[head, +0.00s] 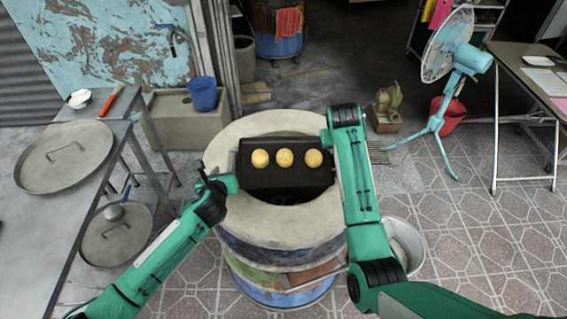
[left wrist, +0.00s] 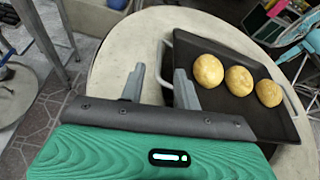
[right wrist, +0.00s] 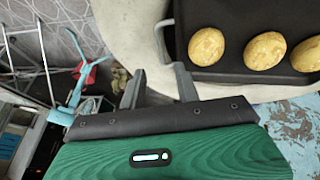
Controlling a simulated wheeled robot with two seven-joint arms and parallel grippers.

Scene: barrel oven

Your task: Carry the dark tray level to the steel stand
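The dark tray (head: 285,181) lies level across the mouth of the round barrel oven (head: 285,228) and bears three golden buns (head: 284,158). My left gripper (left wrist: 160,86) is open at the tray's left side, its fingers close around or just short of the metal handle (left wrist: 164,60); contact is unclear. My right gripper (right wrist: 160,84) is open at the opposite side, fingers apart near the other handle (right wrist: 160,40). In the head view my right arm hides that gripper. A steel table (head: 75,215) at the left may be the stand.
A large round lid (head: 65,158) lies on the steel table, with a smaller lid (head: 115,235) lower beside it. A blue bucket (head: 202,93) stands behind on a block. A fan (head: 450,60) and a table (head: 535,85) stand at the right.

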